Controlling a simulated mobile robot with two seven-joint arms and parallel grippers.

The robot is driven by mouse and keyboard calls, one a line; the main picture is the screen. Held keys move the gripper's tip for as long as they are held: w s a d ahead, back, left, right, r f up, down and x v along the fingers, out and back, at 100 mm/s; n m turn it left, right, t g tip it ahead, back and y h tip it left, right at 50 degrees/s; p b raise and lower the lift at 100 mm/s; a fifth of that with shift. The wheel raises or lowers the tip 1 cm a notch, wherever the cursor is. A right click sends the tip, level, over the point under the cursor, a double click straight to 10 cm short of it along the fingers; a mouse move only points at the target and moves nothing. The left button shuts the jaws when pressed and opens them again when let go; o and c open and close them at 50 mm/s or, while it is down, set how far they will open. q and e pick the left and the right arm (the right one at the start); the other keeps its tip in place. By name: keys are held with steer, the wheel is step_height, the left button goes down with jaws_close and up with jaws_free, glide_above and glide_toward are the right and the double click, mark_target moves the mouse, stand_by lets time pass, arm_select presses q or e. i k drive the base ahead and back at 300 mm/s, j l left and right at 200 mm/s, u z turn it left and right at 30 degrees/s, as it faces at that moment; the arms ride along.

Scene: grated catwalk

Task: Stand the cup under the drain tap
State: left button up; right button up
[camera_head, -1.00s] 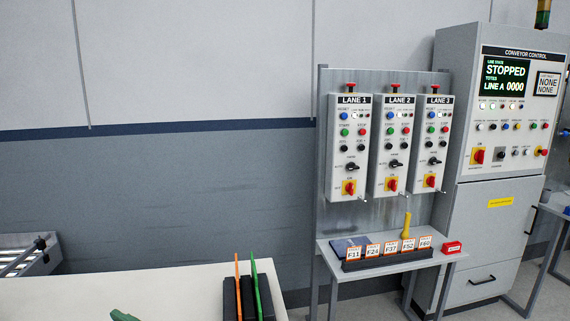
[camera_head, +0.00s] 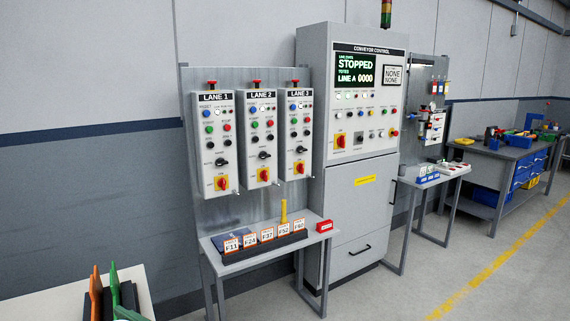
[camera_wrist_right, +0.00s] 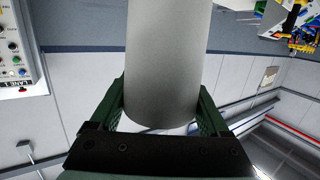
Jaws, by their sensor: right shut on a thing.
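My right gripper (camera_wrist_right: 162,108) shows in the right wrist view with dark green fingers on both sides of a plain light grey cylinder, which I take to be the cup (camera_wrist_right: 160,55). The fingers are shut on it. It runs out of the top of that view, so its far end is hidden. In the head view I see neither the cup nor a clear gripper. I cannot make out a drain tap; small fittings on a wall panel (camera_head: 430,125) at the right are too small to tell. My left gripper is not in view.
A low table (camera_head: 262,250) with a card rack stands before the lane boxes (camera_head: 214,150). The conveyor control cabinet (camera_head: 350,215) is beside it. A small table (camera_head: 440,176) and a cluttered workbench (camera_head: 510,150) stand farther right. Floor (camera_head: 400,285) is clear at front right.

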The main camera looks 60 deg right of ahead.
mark_target(415, 170)
steer(key=l+z, duration=0.15)
steer(key=z, duration=3.75)
steer(key=i+l, duration=0.15)
steer(key=i, duration=1)
steer(key=i+u, duration=0.2)
steer(key=i, duration=0.35)
steer(key=i+l+u, duration=0.25)
steer(key=i, duration=0.3)
steer(key=i+j+u, duration=0.1)
steer(key=i+u, duration=0.15)
steer(key=i, duration=0.3)
steer(key=i+u, duration=0.3)
steer(key=i, duration=0.25)
steer(key=i+z, duration=0.1)
steer(key=i, duration=1.1)
steer(key=i+j+z, duration=0.1)
steer(key=i, duration=1.1)
